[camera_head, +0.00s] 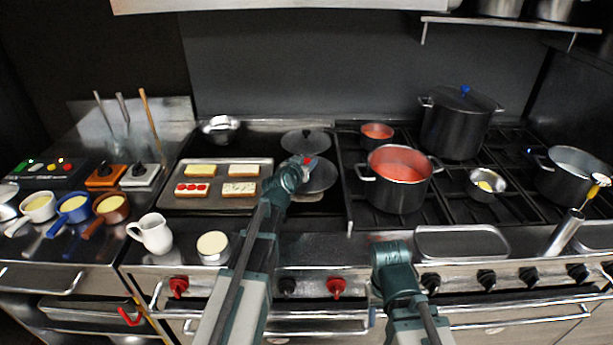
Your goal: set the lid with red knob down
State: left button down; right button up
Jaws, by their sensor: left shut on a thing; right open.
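The lid with the red knob (322,178) is a round grey lid on or just above the dark flat cooktop, left of the burners; I cannot tell whether it touches. My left gripper (305,162) is shut on its red knob, and the gripper hides the lid's left part. A second grey lid (305,143) with a dark knob lies just behind it. My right gripper (390,245) is open and empty, low in front of the stove, with its fingers mostly hidden by its own wrist.
A baking tray (224,208) with several topped slices lies left of the lid. A pot of red soup (399,177) stands to the right, with a small red saucepan (377,132) and a tall lidded pot (457,125) behind. A white jug (152,233) stands front left.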

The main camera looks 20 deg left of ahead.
pick_arm(q)
jog(key=shift+f+b, duration=1.65)
jog(key=shift+f, duration=0.15)
jog(key=shift+f, duration=0.2)
jog(key=shift+c, duration=2.3)
grip_release()
jog(key=shift+r, duration=0.1)
jog(key=shift+r, duration=0.1)
jog(key=shift+s+r, duration=0.15)
jog(key=shift+s, duration=0.1)
jog(key=p+v, duration=0.3)
jog(key=v, duration=0.8)
jog(key=shift+s, duration=0.25)
jog(key=shift+r+p, duration=0.15)
jog(key=shift+p, duration=0.2)
